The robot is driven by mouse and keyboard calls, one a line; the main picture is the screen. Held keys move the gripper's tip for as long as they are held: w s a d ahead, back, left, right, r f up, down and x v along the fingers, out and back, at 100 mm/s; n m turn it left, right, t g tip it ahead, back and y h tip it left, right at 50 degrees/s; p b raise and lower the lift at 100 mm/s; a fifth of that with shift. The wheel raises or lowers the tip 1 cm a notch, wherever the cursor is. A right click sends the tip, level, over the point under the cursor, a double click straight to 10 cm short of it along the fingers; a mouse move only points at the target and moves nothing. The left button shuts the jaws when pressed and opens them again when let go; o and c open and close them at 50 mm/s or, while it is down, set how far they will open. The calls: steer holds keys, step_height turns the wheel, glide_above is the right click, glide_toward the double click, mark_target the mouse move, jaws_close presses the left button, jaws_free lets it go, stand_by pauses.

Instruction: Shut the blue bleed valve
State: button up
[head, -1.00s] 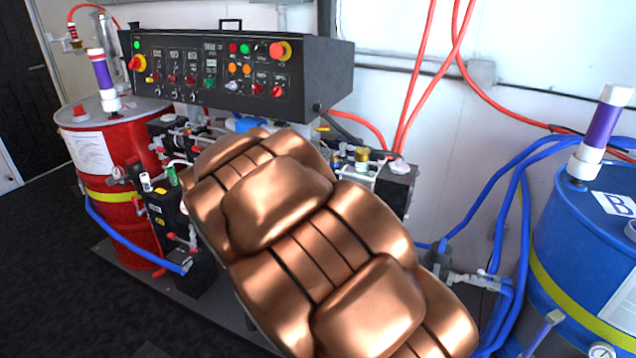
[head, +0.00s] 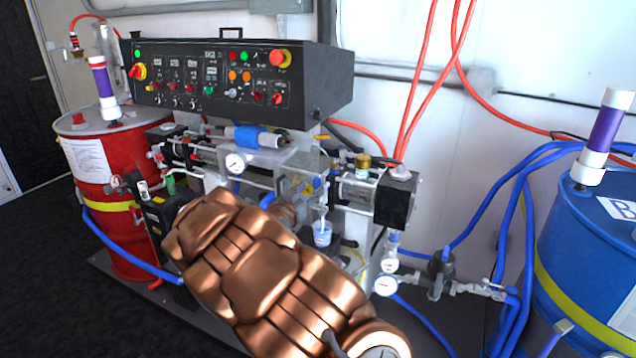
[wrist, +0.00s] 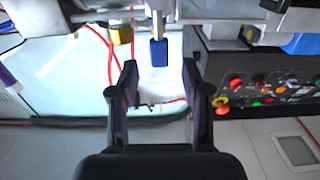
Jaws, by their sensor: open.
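In the wrist view a blue lever handle (wrist: 158,53), which looks like the bleed valve's, hangs from a grey metal fitting at the top middle. My gripper (wrist: 159,72) is open, with its two dark fingers pointing at the handle. The handle lies between the finger lines, just beyond the tips, and nothing is held. In the head view my copper-coloured arm hides the gripper. A small blue piece (head: 267,200) shows beside the arm there; I cannot tell if it is the same handle.
A black control panel (head: 240,78) overhangs the pipework. A red drum (head: 110,165) stands left and a blue drum (head: 590,240) right, with blue hoses (head: 510,220) between the machine and the blue drum. A clear cup (head: 322,234) sits near my arm. A yellow part (wrist: 122,35) is beside the blue handle.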

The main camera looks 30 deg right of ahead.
mark_target(316, 183)
steer(key=shift+x, duration=2.65)
jaws_close()
